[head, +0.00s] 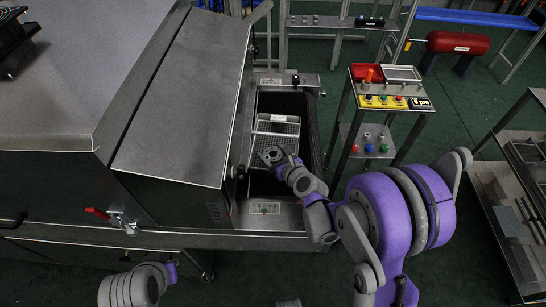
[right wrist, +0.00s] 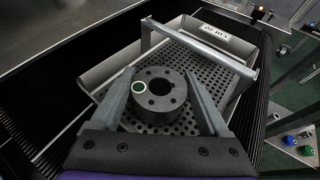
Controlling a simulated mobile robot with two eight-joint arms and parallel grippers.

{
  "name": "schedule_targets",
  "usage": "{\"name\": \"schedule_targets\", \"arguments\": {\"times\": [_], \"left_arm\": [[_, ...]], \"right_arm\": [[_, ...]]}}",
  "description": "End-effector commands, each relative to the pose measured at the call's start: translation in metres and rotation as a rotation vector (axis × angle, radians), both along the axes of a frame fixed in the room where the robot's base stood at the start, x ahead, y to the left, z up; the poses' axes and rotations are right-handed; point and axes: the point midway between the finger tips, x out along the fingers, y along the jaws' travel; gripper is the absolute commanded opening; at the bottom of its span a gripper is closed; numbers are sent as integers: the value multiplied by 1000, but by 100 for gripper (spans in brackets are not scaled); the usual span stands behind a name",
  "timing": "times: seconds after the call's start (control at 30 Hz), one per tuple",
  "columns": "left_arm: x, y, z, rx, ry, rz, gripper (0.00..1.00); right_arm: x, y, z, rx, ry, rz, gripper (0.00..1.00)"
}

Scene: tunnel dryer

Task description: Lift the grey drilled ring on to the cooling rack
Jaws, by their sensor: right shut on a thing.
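The grey drilled ring (right wrist: 160,88) has a wide centre hole, small holes around it and a green dot on its top face. My right gripper (right wrist: 162,98) is shut on it, one finger on each side. In the head view the ring (head: 271,154) shows small and dark at the end of my right arm. It is over the perforated basket (right wrist: 215,65); I cannot tell whether it touches the floor of it. The basket also shows in the head view (head: 277,119). A shelved metal rack (head: 494,170) stands at the right edge, perhaps the cooling rack. My left gripper is out of view.
The basket has a raised handle bar (right wrist: 205,48) and a label. The dryer's big steel hood (head: 185,90) stands close on the left of the opening. A control stand (head: 385,100) with buttons stands between the opening and the rack. Green floor lies between them.

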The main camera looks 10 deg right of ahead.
Motion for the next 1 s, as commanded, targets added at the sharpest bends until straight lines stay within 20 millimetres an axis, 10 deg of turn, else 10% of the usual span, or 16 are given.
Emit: {"name": "schedule_targets", "arguments": {"times": [0.13,0.63,1.0], "left_arm": [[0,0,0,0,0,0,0],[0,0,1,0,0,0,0],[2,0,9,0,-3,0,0]], "right_arm": [[0,0,0,0,0,0,0],[0,0,7,1,-1,-1,0],[0,0,51,0,-2,-1,0]]}}
